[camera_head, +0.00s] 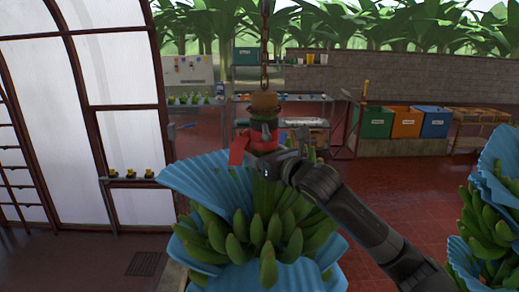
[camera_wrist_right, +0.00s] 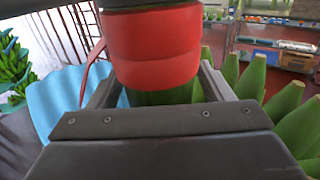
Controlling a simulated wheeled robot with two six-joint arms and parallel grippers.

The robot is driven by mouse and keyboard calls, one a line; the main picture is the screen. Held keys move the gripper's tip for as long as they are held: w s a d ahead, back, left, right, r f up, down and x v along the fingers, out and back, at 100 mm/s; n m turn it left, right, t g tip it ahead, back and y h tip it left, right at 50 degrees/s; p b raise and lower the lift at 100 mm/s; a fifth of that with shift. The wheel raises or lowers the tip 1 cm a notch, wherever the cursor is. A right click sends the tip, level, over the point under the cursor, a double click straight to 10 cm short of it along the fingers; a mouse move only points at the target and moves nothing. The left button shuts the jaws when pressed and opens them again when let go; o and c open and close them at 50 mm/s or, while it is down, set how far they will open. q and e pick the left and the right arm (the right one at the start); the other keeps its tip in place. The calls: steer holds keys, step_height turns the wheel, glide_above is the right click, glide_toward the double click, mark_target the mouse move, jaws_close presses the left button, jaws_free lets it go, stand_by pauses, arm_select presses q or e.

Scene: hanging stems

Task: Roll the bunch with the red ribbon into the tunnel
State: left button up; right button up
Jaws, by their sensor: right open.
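The bunch with the red ribbon (camera_head: 262,140) hangs upright from a chain in the middle of the head view. Its green bananas (camera_head: 255,235) show below a blue pleated cover (camera_head: 205,180). My right gripper (camera_head: 282,158) is at the stem, at ribbon height. In the right wrist view its open fingers (camera_wrist_right: 158,85) stand on either side of the stem, just below the red ribbon (camera_wrist_right: 150,45); I cannot tell whether they touch it. The arched, translucent-walled tunnel (camera_head: 115,60) with a brown frame stands at the left. My left gripper is out of view.
Another bunch in a blue cover (camera_head: 495,210) hangs at the right edge. Green, orange and blue bins (camera_head: 405,122) stand on a low wall behind. Shelves (camera_head: 285,110) stand at the back. The red tiled floor (camera_head: 390,190) is open between.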

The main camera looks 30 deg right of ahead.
steer(key=shift+s+r, duration=0.15)
steer(key=shift+s, duration=0.15)
steer(key=c, duration=1.3)
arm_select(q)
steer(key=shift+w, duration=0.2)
arm_select(e)
steer(key=shift+c, duration=0.2)
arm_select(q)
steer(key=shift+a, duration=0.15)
arm_select(e)
steer(key=shift+w, duration=0.2)
